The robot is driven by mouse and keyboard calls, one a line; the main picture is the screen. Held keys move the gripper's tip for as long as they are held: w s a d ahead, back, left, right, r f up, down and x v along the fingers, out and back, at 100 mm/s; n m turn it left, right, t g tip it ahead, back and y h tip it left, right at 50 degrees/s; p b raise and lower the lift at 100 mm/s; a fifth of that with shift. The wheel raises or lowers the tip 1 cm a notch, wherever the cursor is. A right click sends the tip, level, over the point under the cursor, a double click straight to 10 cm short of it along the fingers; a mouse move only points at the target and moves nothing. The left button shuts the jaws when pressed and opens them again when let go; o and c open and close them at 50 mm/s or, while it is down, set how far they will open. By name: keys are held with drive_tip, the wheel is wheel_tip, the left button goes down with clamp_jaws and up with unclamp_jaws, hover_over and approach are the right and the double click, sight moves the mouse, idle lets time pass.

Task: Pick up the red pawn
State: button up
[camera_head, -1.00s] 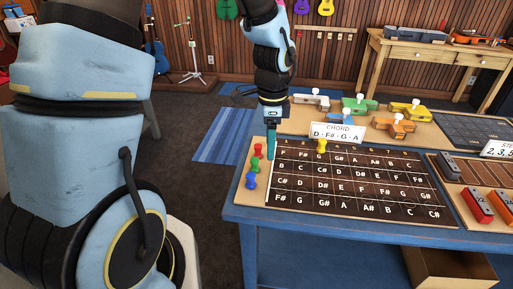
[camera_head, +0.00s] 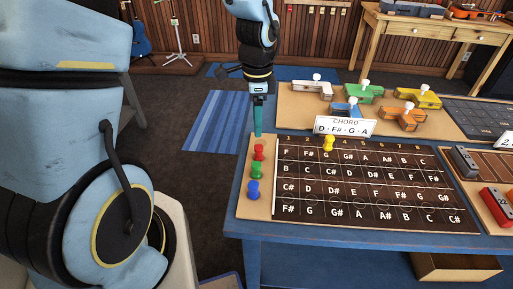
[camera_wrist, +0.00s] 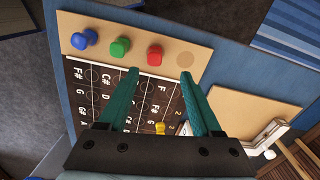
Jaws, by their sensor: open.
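The red pawn (camera_head: 259,152) stands upright on the tan strip at the left of the chord board (camera_head: 380,212), behind a green pawn (camera_head: 257,171) and a blue pawn (camera_head: 253,189). My gripper (camera_head: 258,134) points down just behind the red pawn in the head view. In the wrist view my gripper (camera_wrist: 158,74) is open and empty. The red pawn (camera_wrist: 155,55) shows there just beyond the gap between the fingertips, with the green pawn (camera_wrist: 120,47) and blue pawn (camera_wrist: 84,39) to its left. Whether a finger touches the pawn cannot be told.
A yellow pawn (camera_head: 328,144) stands on the lettered grid. A chord sign (camera_head: 345,126) and several coloured clamp-like blocks stand behind the board. Red and grey blocks (camera_head: 494,202) lie at the right. The blue table (camera_head: 350,245) ends just left of the board.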

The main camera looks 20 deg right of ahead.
sight(259, 147)
wheel_tip(259, 147, down, 5)
drive_tip(key=shift+s+p, duration=0.1)
drive_tip(key=shift+p, duration=0.25)
drive_tip(key=f+p, duration=0.1)
drive_tip(key=s+f, duration=0.1)
drive_tip(key=f, duration=0.1)
drive_tip(key=shift+f+p, duration=0.3)
drive_tip(key=shift+p, duration=0.05)
drive_tip(key=shift+w+f, duration=0.1)
drive_tip(key=shift+f, duration=0.7)
clamp_jaws()
